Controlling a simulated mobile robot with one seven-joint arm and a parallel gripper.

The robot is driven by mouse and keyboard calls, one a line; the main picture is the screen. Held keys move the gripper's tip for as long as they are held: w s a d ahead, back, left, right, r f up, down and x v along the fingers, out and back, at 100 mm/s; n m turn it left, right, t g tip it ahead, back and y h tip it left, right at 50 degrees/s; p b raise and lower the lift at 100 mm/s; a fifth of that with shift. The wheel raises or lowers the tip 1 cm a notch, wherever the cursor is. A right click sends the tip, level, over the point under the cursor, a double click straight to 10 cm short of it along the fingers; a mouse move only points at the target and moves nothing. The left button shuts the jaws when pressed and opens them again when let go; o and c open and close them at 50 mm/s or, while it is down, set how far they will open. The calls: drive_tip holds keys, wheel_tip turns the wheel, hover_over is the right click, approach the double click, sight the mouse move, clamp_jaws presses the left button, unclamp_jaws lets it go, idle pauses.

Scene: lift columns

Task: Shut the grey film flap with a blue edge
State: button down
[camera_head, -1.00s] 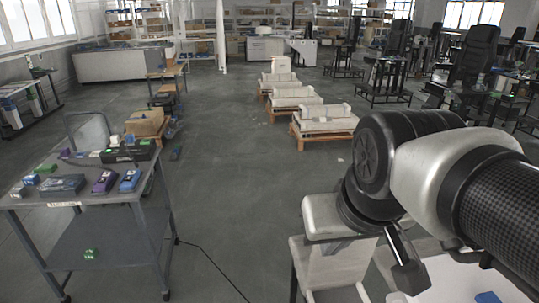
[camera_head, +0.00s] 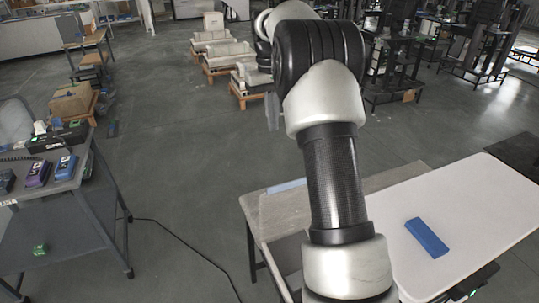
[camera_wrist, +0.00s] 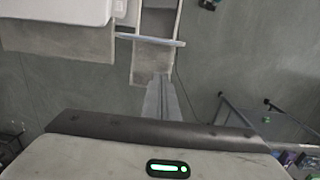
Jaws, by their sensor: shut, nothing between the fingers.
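A pale blue strip (camera_head: 285,186) shows at the far edge of a grey-brown table in the head view. It looks like the blue edge of the flap, but my arm hides much around it. In the wrist view a thin blue-grey bar (camera_wrist: 150,39) crosses a grey open-topped shape. I cannot tell how far open the flap stands. My gripper (camera_wrist: 160,78) is shut and empty in the wrist view, its fingertips pointing toward the bar and appearing just below it in the picture. In the head view the gripper is mostly hidden behind my arm.
A white tabletop (camera_head: 470,215) with a blue box (camera_head: 427,238) stands at the right. A grey cart (camera_head: 75,225) with small devices is at the left, and a black cable (camera_head: 190,245) runs over the floor. Open floor (camera_head: 190,150) lies between.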

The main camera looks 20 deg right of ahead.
drive_tip(key=w+d+f+g, duration=0.1)
drive_tip(key=w+d+f, duration=0.25)
drive_tip(key=f, duration=0.55)
drive_tip(key=s+f+p, duration=0.1)
drive_tip(key=s+f, duration=0.5)
drive_tip(key=f, duration=0.4)
drive_tip(key=shift+s+d+p, duration=0.2)
drive_tip(key=shift+d+p, duration=0.1)
drive_tip(key=shift+p, duration=0.05)
drive_tip(key=shift+s, duration=0.1)
